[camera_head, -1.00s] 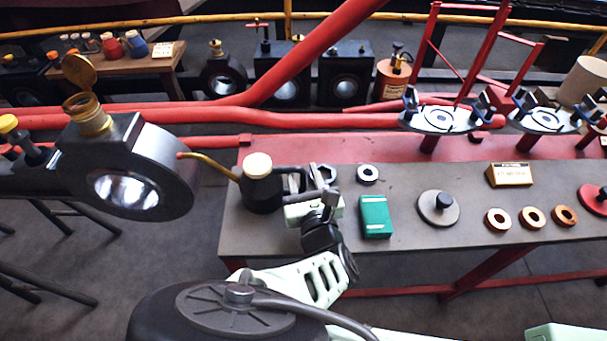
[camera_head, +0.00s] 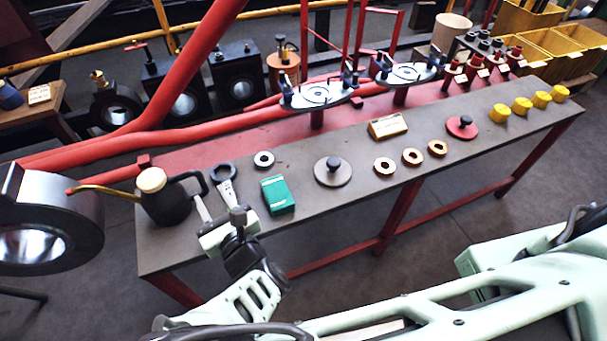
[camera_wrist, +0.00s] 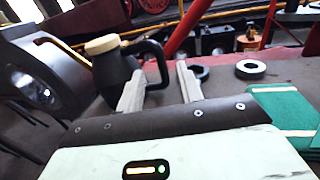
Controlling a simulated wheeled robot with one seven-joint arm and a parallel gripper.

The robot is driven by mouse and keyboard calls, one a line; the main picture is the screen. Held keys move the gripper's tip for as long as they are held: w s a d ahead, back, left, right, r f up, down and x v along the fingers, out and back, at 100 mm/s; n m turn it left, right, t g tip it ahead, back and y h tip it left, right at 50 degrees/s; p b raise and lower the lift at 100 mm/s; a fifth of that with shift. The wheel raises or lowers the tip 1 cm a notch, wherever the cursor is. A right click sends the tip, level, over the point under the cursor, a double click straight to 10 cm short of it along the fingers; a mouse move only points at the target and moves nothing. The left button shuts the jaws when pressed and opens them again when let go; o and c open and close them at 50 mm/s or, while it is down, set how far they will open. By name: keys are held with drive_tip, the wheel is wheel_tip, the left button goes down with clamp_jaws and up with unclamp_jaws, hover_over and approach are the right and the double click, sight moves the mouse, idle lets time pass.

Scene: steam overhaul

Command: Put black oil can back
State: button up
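The black oil can (camera_head: 168,204), with a cream lid and a thin brass spout pointing left, stands upright on the grey bench top (camera_head: 300,213) near its left end. Its black loop handle is on its right side. My gripper (camera_head: 214,199) is open just right of the can, with its fingers near the handle. In the wrist view, the can (camera_wrist: 112,72) is beyond the left finger, and the handle curves toward the space between the fingers of my gripper (camera_wrist: 160,82). Nothing is clamped. I cannot tell whether a finger touches the handle.
A grey disc with a knob (camera_head: 332,171) is farther right. A large black eye-ended rod (camera_head: 50,230) stands close left of the bench.

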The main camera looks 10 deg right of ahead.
drive_tip(key=w+d+r+m+g+h, duration=0.1)
drive_tip(key=d+r+m+g+h, duration=0.25)
drive_tip(key=d+m+h, duration=0.65)
drive_tip(key=d+r+m+g+h, duration=0.4)
drive_tip(key=d+m, duration=0.3)
drive_tip(key=d, duration=0.5)
drive_tip(key=s+d+r+m+g+y, duration=0.3)
drive_tip(key=s+r+m+g+y, duration=0.4)
drive_tip(key=s+r+m, duration=0.6)
drive_tip(key=s+m+g, duration=0.2)
drive_tip(key=s+m, duration=0.1)
drive_tip(key=s, duration=0.1)
drive_tip(key=shift+d, duration=0.2)
drive_tip(key=shift+r, duration=0.1)
wheel_tip(320, 180, up, 16)
drive_tip(key=p, duration=1.5)
drive_tip(key=shift+f, duration=0.25)
drive_tip(key=shift+f, duration=0.1)
